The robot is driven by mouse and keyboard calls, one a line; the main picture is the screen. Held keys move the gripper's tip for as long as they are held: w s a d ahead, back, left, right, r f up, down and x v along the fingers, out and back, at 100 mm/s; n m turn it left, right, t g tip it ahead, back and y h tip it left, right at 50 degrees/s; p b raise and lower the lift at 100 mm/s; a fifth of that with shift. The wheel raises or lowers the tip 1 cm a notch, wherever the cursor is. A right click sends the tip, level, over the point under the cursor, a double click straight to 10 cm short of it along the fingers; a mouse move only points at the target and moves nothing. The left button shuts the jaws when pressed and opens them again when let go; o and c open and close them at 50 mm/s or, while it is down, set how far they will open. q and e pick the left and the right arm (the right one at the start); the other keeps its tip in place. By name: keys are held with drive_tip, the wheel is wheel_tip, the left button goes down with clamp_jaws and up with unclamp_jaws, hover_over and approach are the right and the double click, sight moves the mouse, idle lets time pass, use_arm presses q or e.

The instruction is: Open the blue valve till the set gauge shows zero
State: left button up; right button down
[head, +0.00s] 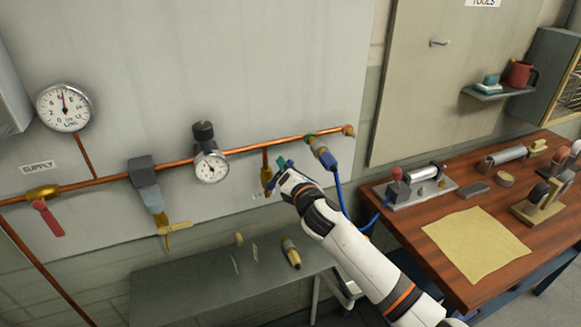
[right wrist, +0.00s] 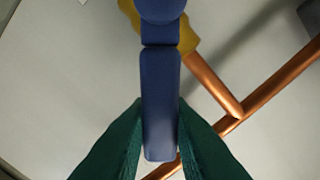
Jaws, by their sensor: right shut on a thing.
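The blue valve's lever handle (right wrist: 160,105) lies between the green fingers of my right gripper (right wrist: 160,142) in the right wrist view, with both fingers against its sides. Its brass body (right wrist: 197,38) shows behind it. In the head view my right gripper (head: 281,166) is at this brass valve (head: 266,177), on a short copper drop pipe, and hides most of the handle. The small round gauge (head: 211,167) under the black-knobbed regulator (head: 203,131) has a white face; its reading is too small to tell. My left gripper is out of view.
A larger gauge (head: 64,107) hangs at the left, its needle near upright. A red-handled valve (head: 48,216) and a filter (head: 146,185) sit on the copper pipe. A blue hose (head: 341,195) hangs just right of my gripper. A grey shelf (head: 190,283) and wooden bench (head: 445,200) stand below.

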sight(270, 182)
drive_tip(key=shift+s+a+r+n+p, duration=0.15)
drive_tip(key=shift+a+r+n+p, duration=0.35)
drive_tip(key=shift+n, duration=0.5)
drive_tip(key=n+p, duration=0.1)
drive_tip(key=a+r+n+p, duration=0.1)
drive_tip(key=n, duration=0.1)
drive_tip(key=shift+s+a+p, duration=0.2)
drive_tip(key=shift+s+p, duration=0.15)
drive_tip(key=shift+s+a+n+p, duration=0.1)
drive_tip(key=shift+a+n+p, duration=0.2)
drive_tip(key=shift+n, duration=0.3)
drive_tip(key=shift+s+a+n+p, duration=0.1)
drive_tip(key=shift+a+n+p, duration=0.15)
drive_tip(key=shift+n, duration=0.35)
drive_tip(key=shift+s+a+f+n+p, duration=0.15)
drive_tip(key=shift+a+n+p, duration=0.15)
drive_tip(key=shift+n+p, duration=0.25)
drive_tip(key=shift+n, duration=0.25)
drive_tip(key=c, duration=1.3)
unclamp_jaws()
drive_tip(key=shift+s, duration=0.1)
drive_tip(key=b+v, duration=0.1)
drive_tip(key=v, duration=1)
drive_tip(key=shift+s+d, duration=0.1)
drive_tip(key=shift+s, duration=0.3)
